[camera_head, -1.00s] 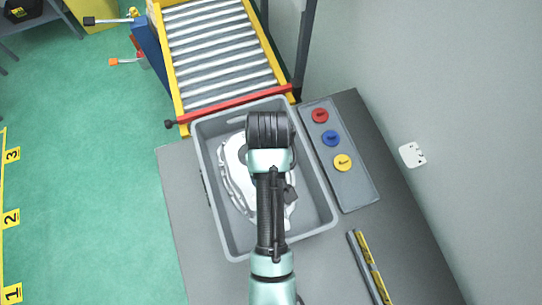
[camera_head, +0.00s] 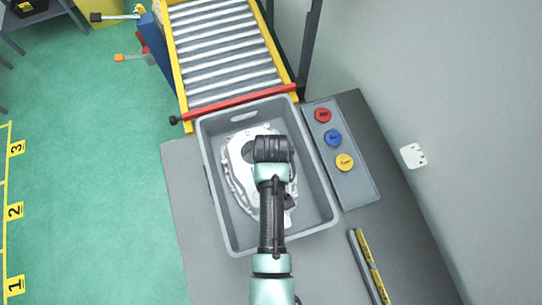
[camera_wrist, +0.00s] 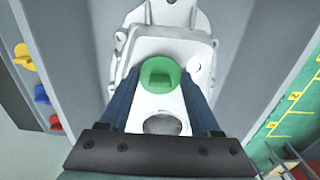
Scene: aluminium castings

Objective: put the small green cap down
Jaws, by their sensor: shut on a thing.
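The small green cap (camera_wrist: 160,77) shows in the wrist view between the two dark blue fingers of my gripper (camera_wrist: 159,84), which is shut on it. Below it in the wrist view is the pale aluminium casting (camera_wrist: 184,48); I cannot tell whether the cap touches it. In the head view the casting (camera_head: 238,172) lies in the grey crate (camera_head: 203,165). My arm hangs over the casting there and hides the cap, the fingers and part of the casting.
Right of the crate, a grey panel (camera_head: 357,190) carries a red knob (camera_head: 322,115), a blue knob (camera_head: 333,138) and a yellow knob (camera_head: 345,162). A roller conveyor (camera_head: 225,50) with a red bar stands behind the crate. The crate's walls surround the casting.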

